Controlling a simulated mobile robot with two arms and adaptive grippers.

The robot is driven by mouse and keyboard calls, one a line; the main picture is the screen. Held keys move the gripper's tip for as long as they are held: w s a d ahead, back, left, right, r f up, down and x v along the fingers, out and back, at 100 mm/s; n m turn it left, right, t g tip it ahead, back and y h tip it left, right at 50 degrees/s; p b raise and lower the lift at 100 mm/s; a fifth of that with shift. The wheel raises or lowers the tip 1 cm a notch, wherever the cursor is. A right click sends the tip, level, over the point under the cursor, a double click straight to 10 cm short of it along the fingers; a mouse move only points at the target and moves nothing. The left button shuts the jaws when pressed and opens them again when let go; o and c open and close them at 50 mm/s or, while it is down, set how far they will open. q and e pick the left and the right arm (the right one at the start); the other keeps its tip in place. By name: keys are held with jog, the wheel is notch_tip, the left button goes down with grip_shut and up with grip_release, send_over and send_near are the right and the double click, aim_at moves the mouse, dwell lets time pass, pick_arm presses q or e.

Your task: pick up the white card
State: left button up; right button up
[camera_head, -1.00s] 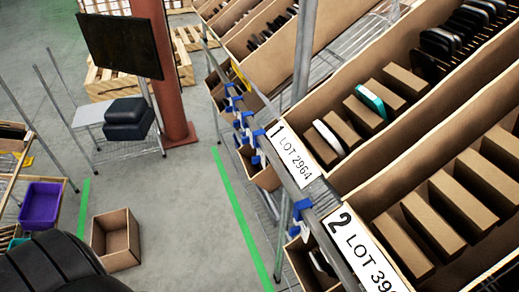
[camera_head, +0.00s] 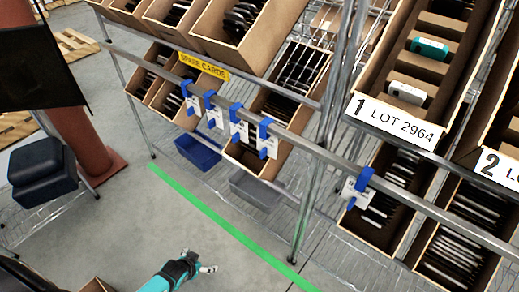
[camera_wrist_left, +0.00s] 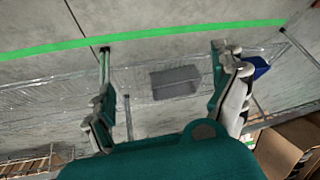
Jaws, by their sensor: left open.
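A white card (camera_head: 407,92) stands in a slot of the tilted carton labelled 1 LOT 2964 (camera_head: 395,123) at the upper right of the head view. A teal card (camera_head: 430,48) stands further back in the same carton. My left gripper (camera_head: 207,268) is at the bottom of the head view, over the floor, well to the left of and below the white card. In the left wrist view my left gripper (camera_wrist_left: 162,50) has its fingers wide apart with nothing between them. The white card is not seen in the wrist view. My right gripper is not in view.
A metal rail (camera_head: 310,147) with blue clips and white tags runs below the upper cartons. Lower cartons (camera_head: 465,240) hold dark cards. A blue bin (camera_head: 197,152) and a grey bin (camera_wrist_left: 175,82) sit low. A rack post (camera_head: 312,200) stands right of my gripper. The floor around green tape (camera_head: 215,215) is open.

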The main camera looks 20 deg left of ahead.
pick_arm(q)
jog(key=w+a+r+t+b, duration=0.2)
jog(key=w+r, duration=0.5)
jog(key=w, duration=0.4)
jog(key=m+t+h+b, duration=0.3)
jog(key=t+h+b, duration=0.2)
jog(key=b, duration=0.2)
send_near(262, 151)
jog(key=v, duration=0.6)
jog(key=x, duration=1.1)
jog(key=shift+w+d+r, duration=0.15)
jog(key=shift+w+d, duration=0.35)
jog(key=shift+w, duration=0.25)
jog(key=x, duration=0.2)
jog(key=f+x, duration=0.1)
jog(key=x, duration=0.2)
jog(key=shift+s+a, duration=0.1)
jog(key=shift+a, duration=0.15)
jog(key=c, duration=1)
jog(key=shift+c, duration=0.4)
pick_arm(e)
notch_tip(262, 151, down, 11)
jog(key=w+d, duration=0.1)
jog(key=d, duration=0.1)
